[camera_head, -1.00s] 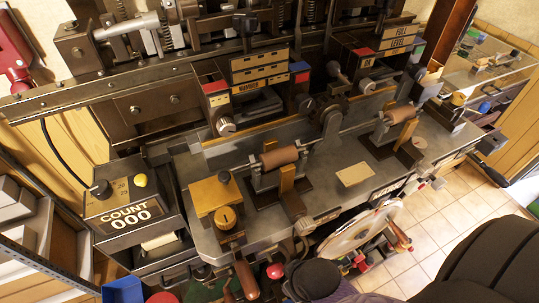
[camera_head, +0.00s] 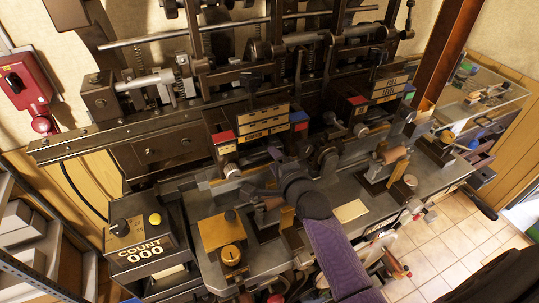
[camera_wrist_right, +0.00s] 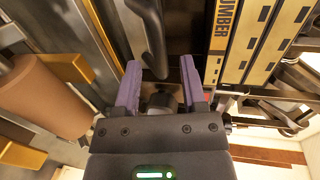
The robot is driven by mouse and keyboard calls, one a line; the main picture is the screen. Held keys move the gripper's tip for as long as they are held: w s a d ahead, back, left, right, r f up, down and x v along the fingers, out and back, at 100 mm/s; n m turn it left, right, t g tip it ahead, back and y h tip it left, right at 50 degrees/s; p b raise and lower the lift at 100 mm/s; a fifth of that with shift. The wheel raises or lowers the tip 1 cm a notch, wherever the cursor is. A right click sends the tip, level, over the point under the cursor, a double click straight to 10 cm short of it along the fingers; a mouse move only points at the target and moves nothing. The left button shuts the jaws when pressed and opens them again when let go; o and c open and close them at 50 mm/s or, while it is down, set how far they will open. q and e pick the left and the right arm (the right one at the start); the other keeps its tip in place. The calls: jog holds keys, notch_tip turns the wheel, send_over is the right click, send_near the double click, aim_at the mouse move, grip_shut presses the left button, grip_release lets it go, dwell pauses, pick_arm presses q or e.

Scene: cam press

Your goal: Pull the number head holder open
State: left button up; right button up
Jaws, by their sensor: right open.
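The number head is the dark block with tan strips, one marked NUMBER (camera_head: 262,127), at the middle of the machine; its lettered strip also shows upright at the right of the right wrist view (camera_wrist_right: 228,40). My right gripper (camera_wrist_right: 160,65) is open, its two purple fingers spread. A dark curved bar (camera_wrist_right: 150,30), possibly the holder's handle, reaches down between the fingertips, with no clear contact. In the head view, my right arm covers the area below the number head, so the holder is mostly hidden there. My left gripper is not in view.
A brown roller (camera_wrist_right: 45,95) lies left of my fingers in the right wrist view. A COUNT 000 box (camera_head: 143,250) stands at the front left.

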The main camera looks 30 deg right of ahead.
aim_at(269, 155)
jog(key=shift+x, duration=1.7)
grip_shut()
jog(key=shift+s, duration=0.1)
